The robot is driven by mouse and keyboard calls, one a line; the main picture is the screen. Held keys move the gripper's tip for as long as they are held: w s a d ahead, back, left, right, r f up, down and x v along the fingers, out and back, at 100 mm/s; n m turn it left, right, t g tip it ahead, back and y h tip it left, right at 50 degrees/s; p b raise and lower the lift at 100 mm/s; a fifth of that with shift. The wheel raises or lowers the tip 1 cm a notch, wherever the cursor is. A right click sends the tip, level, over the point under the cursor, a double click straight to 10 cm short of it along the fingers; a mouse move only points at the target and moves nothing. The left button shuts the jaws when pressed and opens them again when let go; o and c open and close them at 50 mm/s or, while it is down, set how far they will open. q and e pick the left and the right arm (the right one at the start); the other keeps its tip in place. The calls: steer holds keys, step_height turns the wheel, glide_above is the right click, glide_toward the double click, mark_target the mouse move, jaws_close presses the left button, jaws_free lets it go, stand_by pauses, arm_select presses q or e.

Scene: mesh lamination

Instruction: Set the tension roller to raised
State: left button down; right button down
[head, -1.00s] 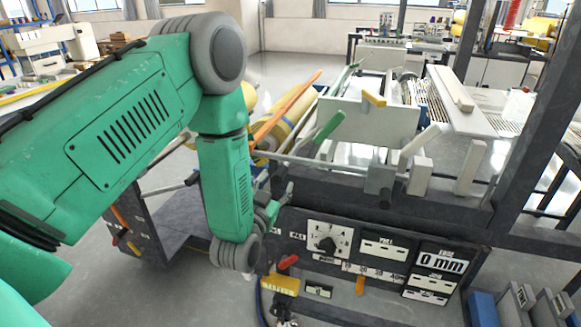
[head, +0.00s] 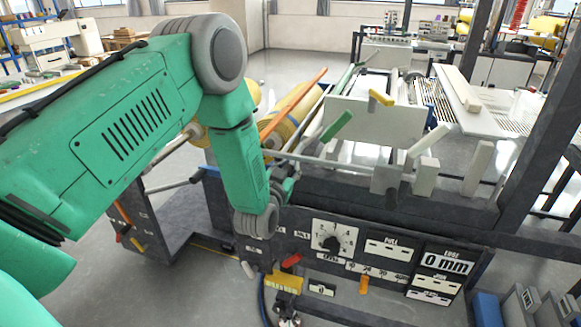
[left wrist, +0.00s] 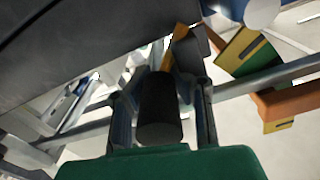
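My left gripper (head: 285,180) is at the left front end of the dark machine frame (head: 340,195), below a long grey bar (head: 325,159). In the left wrist view its two fingers (left wrist: 162,112) stand on either side of a dark cylinder (left wrist: 160,108), with narrow gaps visible at both sides. I cannot tell whether this cylinder is the tension roller or its handle. An orange lever (head: 297,102) and a green lever (head: 337,125) rise behind the bar. No label in view clearly names the tension roller.
A white plate with a yellow handle (head: 381,97) stands behind. A dark upright post (head: 520,130) is at the right.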

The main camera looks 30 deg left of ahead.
arm_select(q)
steer(key=shift+a+f, duration=0.1)
steer(key=shift+a, duration=0.05)
steer(key=shift+s, duration=0.1)
steer(key=shift+a+r+m+p, duration=0.15)
steer(key=shift+r+m+p, duration=0.15)
steer(key=shift+r+p, duration=0.1)
steer(key=a+r+m+p, duration=0.3)
steer(key=r+m+p, duration=0.1)
steer(key=r, duration=0.3)
steer(key=s+a+r+m+p, duration=0.1)
steer(key=a+r+m+p, duration=0.2)
steer(key=r, duration=0.5)
steer(key=shift+s+a+r+m+p, duration=0.15)
steer(key=shift+r+m+p, duration=0.2)
steer(key=shift+m, duration=0.45)
steer(key=shift+f, duration=0.2)
steer(key=c, duration=1.3)
jaws_free()
steer(key=shift+f, duration=0.1)
